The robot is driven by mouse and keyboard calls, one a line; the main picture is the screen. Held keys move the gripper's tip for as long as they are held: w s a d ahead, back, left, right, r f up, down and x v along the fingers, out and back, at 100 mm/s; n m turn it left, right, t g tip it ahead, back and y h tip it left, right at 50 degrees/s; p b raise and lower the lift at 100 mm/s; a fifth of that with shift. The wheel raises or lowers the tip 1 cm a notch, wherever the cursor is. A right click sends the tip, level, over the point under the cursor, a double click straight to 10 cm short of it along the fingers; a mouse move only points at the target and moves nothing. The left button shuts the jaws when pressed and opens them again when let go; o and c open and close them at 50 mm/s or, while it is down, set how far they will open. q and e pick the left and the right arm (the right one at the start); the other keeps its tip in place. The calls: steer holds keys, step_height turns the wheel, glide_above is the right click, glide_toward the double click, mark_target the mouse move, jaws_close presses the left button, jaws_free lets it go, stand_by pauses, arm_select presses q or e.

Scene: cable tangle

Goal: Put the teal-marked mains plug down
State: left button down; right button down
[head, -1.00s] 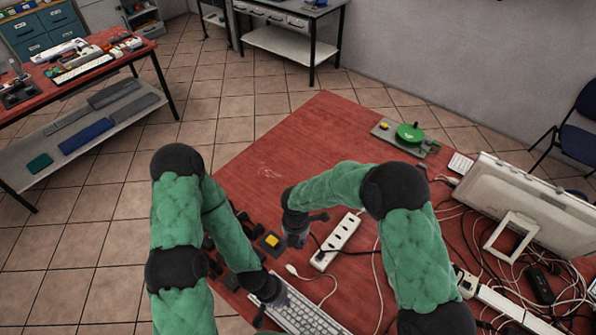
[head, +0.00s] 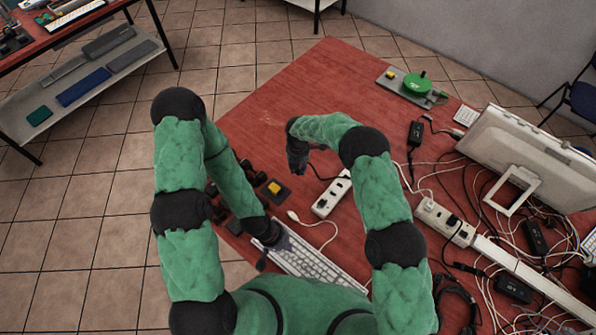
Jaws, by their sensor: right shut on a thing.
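My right gripper (head: 298,169) points down over the red table, left of and beyond a white power strip (head: 322,206). It is shut on a small dark thing, seemingly the mains plug; a black cable runs from beside its tip toward the strip. The plug is mostly hidden by the fingers, and no teal mark can be made out. My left gripper (head: 265,254) is low over the left end of a white keyboard (head: 316,266). Its fingers are dark and small, and I cannot tell whether they are open or shut.
A black block with a yellow top (head: 274,188) sits left of the strip. A green round device (head: 417,84) stands at the back. A monitor (head: 530,155), tangled cables and another power strip (head: 443,221) crowd the right. The red table's far middle (head: 325,80) is clear.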

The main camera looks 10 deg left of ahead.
mark_target(298, 172)
steer(key=shift+w+a+f, duration=0.1)
steer(key=shift+w+f, duration=0.25)
steer(key=shift+f, duration=1.6)
steer(key=shift+f+b, duration=0.2)
steer(key=shift+b, duration=0.2)
steer(key=c, duration=0.9)
jaws_free()
steer(key=shift+c, duration=0.2)
steer(key=shift+r, duration=0.15)
steer(key=shift+r+p, duration=0.35)
steer(key=shift+r, duration=0.05)
step_height(298, 172, up, 11)
steer(key=shift+r, duration=0.15)
